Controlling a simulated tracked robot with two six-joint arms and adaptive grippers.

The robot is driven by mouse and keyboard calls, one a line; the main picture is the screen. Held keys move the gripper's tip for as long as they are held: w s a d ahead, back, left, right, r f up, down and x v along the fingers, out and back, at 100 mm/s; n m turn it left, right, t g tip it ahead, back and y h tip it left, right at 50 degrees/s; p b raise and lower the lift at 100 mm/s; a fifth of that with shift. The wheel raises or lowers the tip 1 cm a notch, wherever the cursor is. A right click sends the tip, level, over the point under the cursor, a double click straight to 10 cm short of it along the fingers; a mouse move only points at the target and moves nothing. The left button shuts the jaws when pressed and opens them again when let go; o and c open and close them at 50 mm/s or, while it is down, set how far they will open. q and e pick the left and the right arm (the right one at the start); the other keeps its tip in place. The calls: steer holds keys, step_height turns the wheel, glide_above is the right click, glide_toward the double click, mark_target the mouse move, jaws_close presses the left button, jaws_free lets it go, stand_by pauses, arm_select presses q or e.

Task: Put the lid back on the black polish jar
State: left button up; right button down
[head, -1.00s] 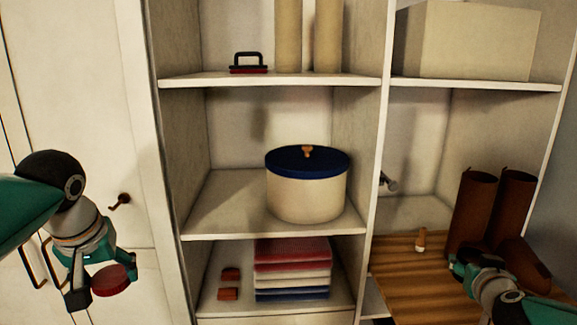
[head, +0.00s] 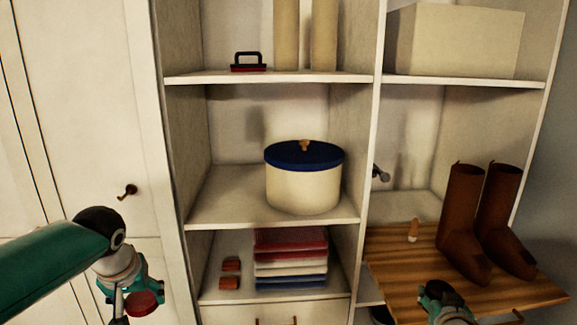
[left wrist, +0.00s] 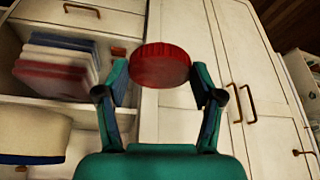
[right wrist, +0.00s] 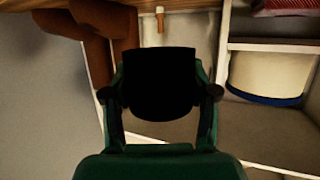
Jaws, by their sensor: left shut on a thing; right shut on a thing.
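My left gripper (head: 135,300) is at the lower left of the head view, in front of the white cabinet. It is shut on a round red lid with a ridged rim (head: 144,304), which also shows between its fingers in the left wrist view (left wrist: 160,65). My right gripper (head: 442,300) is at the bottom right, over the wooden board. In the right wrist view it is shut on the dark black jar (right wrist: 155,85), whose details are too dark to make out. Lid and jar are well apart.
Brown boots (head: 480,220) and a small wooden-handled item (head: 413,231) stand on the wooden board (head: 395,268). A cream round box with a blue lid (head: 303,185) and folded cloths (head: 290,262) fill the middle shelves. Open space lies between my grippers.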

arm_select(q)
steer(key=d+f+m, duration=0.1)
steer(key=d+f, duration=0.2)
steer(key=f, duration=0.3)
steer(key=d+f+m+h, duration=0.1)
steer(key=d+f, duration=0.1)
steer(key=f, duration=0.5)
steer(key=d+f+m, duration=0.1)
steer(key=d+f, duration=0.2)
steer(key=f, duration=0.4)
steer(key=shift+s+d, duration=0.3)
steer(key=shift+d, duration=0.05)
arm_select(e)
steer(key=s+a+f+n+y, duration=0.3)
steer(key=a+f+y, duration=0.1)
steer(key=a+f, duration=1)
steer(key=shift+f+t, duration=0.3)
steer(key=shift+f, duration=0.35)
arm_select(q)
steer(key=shift+r, duration=0.1)
arm_select(e)
steer(key=shift+a+n, duration=0.1)
steer(key=shift+n, duration=0.2)
